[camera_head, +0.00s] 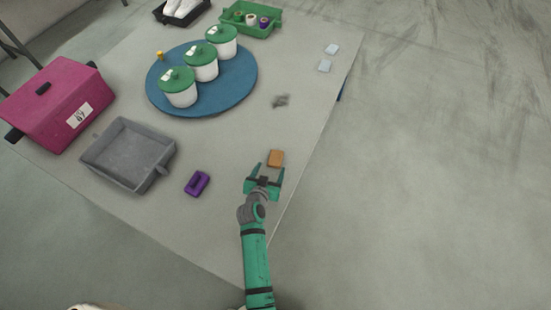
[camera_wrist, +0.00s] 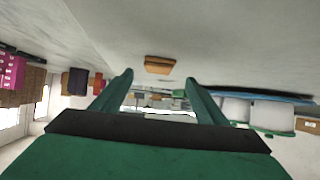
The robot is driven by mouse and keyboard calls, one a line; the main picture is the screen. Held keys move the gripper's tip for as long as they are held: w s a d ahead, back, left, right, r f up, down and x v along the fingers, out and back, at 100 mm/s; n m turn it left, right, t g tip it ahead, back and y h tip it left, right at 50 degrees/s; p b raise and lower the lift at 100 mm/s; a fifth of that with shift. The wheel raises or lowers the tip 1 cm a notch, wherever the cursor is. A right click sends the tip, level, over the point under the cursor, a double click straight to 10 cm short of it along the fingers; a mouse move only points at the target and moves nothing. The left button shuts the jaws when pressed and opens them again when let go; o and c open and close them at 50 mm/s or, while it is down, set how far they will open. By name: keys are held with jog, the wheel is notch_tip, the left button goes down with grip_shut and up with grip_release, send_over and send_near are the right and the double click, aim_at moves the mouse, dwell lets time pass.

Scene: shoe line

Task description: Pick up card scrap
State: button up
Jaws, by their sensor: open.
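A small orange-brown block (camera_head: 276,158), which looks like the card scrap, lies on the grey table near its right edge. It also shows in the wrist view (camera_wrist: 158,65), between and beyond the fingertips. My green gripper (camera_head: 269,170) is open and empty, just short of the block on its near side, with the fingers pointing toward it. The fingers also show in the wrist view (camera_wrist: 158,80), spread apart. I cannot tell the exact height of the fingertips above the table.
A purple block (camera_head: 197,183) and a grey tray (camera_head: 116,152) lie to the left. A blue round mat (camera_head: 240,92) bears three white pots with green lids. A dark grey scrap (camera_head: 281,100) lies beyond the block. A pink box (camera_head: 55,105) stands far left.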

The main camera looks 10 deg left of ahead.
aim_at(276, 157)
jog(key=shift+x, duration=1.1)
jog(key=x, duration=0.4)
jog(key=shift+w+r, duration=0.25)
jog(key=shift+r, duration=0.15)
jog(key=shift+w+d+f, duration=0.1)
jog(key=shift+w+f, duration=0.2)
jog(key=shift+w, duration=0.1)
jog(key=c, duration=1.1)
